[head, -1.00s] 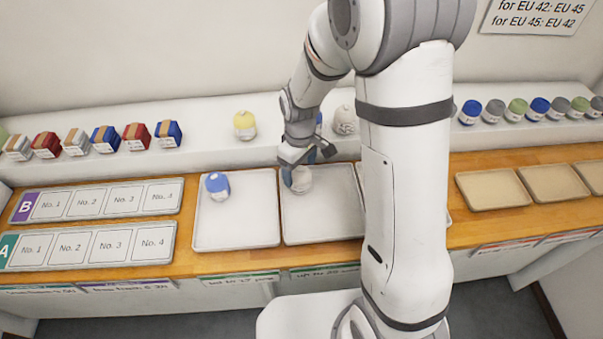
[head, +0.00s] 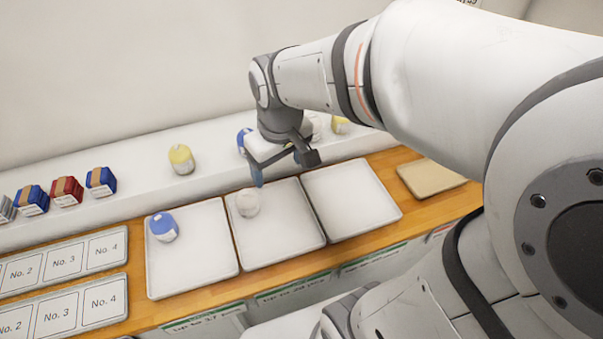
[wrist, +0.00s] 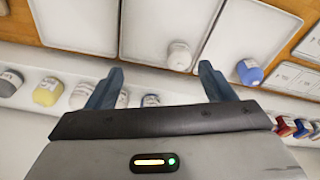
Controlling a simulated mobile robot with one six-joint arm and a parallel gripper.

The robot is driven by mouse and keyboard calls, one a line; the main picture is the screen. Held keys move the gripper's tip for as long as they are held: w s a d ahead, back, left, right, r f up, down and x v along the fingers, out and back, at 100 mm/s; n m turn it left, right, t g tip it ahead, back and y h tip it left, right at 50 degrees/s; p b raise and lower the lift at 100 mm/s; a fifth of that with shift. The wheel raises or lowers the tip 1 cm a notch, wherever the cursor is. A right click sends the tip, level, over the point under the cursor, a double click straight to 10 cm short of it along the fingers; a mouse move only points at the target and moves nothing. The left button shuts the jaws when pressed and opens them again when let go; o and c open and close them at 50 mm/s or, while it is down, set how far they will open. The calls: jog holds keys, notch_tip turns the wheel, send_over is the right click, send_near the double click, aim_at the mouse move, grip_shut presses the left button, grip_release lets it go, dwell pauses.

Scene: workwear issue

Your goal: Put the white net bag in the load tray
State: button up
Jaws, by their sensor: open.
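A white net bag (head: 248,203) sits in the middle one of three white trays (head: 285,247), near its back left corner. It also shows in the wrist view (wrist: 179,57), in the middle tray near the shelf side. My gripper (head: 277,168) is open and empty, above and behind the bag, apart from it. In the wrist view its two blue fingers (wrist: 160,86) are spread wide with nothing between them. I cannot read which tray is labelled as the load tray.
A blue bag (head: 162,227) sits in the left tray (head: 205,265); the right tray (head: 350,200) is empty. Yellow (head: 181,159), blue (head: 243,140) and pale (wrist: 83,91) bags stand on the back shelf close to my gripper. Boxed items (head: 66,190) stand further left.

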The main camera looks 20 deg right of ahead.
jog(key=s+d+r+m+t, duration=0.1)
jog(key=s+d+m, duration=0.2)
jog(key=s, duration=0.4)
jog(key=shift+s+d+r+m, duration=0.15)
jog(key=shift+s+r+m, duration=0.05)
jog(key=shift+r+m, duration=0.1)
